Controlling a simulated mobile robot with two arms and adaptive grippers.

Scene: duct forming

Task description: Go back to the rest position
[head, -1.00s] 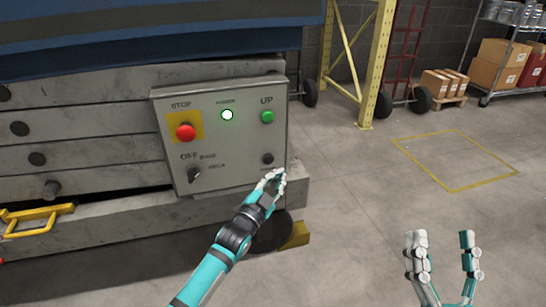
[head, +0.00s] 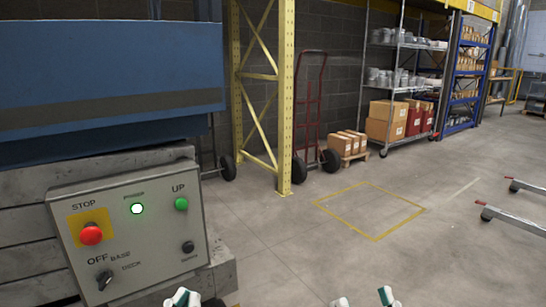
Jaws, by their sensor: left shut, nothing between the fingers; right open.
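My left gripper (head: 182,298) shows only its tips at the bottom edge, below the control panel and apart from its buttons. It is shut and empty. My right gripper (head: 364,301) shows only two fingertips at the bottom edge, spread apart with nothing between them. The grey control panel (head: 135,238) is at lower left, with a red STOP button (head: 91,234), a lit white lamp (head: 137,209), a green UP button (head: 181,204), a dark button (head: 188,247) and a black selector knob (head: 104,280). Both arms are otherwise out of view.
A grey machine with a blue upper part (head: 110,70) fills the left. A yellow rack post (head: 286,100), red hand truck (head: 309,110) and shelving with boxes (head: 386,120) stand behind. Floor inside the yellow square (head: 370,209) is clear. Metal legs (head: 515,216) lie at right.

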